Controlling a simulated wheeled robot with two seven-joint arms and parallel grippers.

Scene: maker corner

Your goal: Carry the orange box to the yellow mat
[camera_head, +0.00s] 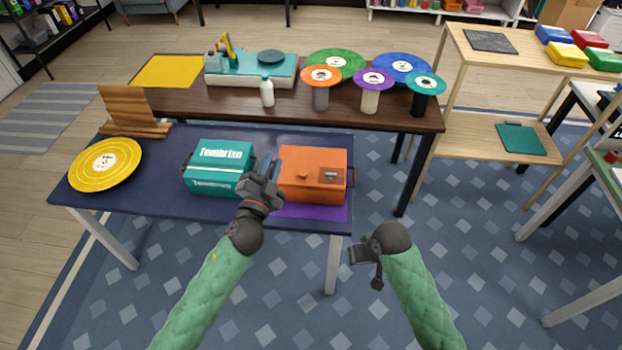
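The orange box (325,186) stands upright on a purple mat (300,212) on the navy table, with a dark handle on its right end. My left gripper (268,170) is at the box's left end, between it and the teal box. Its fingers overlap that end, so I cannot tell whether they touch or grip a handle there. My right gripper (360,252) is in front of the table, right of its front leg and apart from the box; its finger gap is unclear. The yellow mat (166,72) lies bare at the left end of the brown table behind.
The teal box (215,165) stands just left of my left gripper. A yellow disc (104,165) and a wooden stand (128,108) are further left. On the brown table, a teal turntable-like device (255,75), a white bottle (267,93) and several coloured discs on stands sit right of the yellow mat.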

